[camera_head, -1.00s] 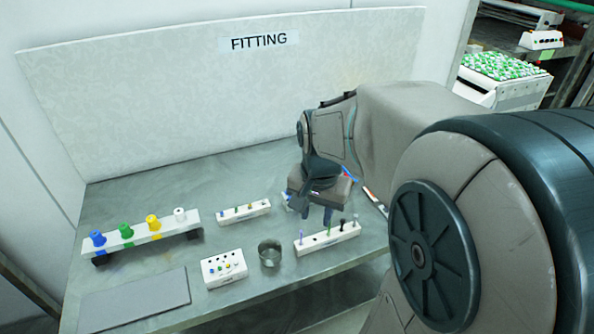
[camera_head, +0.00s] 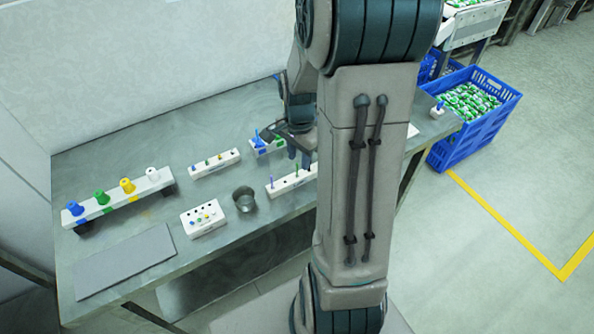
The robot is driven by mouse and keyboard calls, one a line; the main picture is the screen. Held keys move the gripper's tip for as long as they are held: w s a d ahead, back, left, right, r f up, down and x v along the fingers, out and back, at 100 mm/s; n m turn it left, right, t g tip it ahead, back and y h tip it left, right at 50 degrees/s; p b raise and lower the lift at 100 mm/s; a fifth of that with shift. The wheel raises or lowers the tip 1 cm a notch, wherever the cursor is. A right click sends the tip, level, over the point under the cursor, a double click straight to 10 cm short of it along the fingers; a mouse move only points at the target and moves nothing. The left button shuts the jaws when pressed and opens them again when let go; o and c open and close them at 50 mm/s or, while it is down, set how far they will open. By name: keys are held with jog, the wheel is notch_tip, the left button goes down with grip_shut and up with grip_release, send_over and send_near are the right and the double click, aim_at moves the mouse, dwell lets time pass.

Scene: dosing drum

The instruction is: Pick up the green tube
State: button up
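My gripper (camera_head: 298,155) is above the back edge of a white tube rack (camera_head: 291,184), its two fingers pointing down and apart. A thin purple tube (camera_head: 271,183) stands at the rack's left end. My arm covers the rack's right end. I cannot clearly make out the green tube now; an upright green tube showed in this rack in the earlier view. I cannot tell whether the fingers touch anything.
A white rack with small pegs (camera_head: 215,165), a white block with coloured dots (camera_head: 203,219) and a metal cup (camera_head: 244,200) stand nearby. A bar with coloured knobs (camera_head: 115,202) and a grey mat (camera_head: 124,262) are left. A blue crate (camera_head: 469,128) stands beyond the table.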

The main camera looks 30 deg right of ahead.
aim_at(297, 164)
jog(key=shift+w+f+p, duration=0.2)
jog(key=shift+f+p, duration=0.1)
jog(key=shift+f, duration=1)
jog(key=shift+w+f+p, duration=0.2)
jog(key=shift+f+p, duration=0.05)
jog(key=shift+f, duration=1.05)
grip_shut()
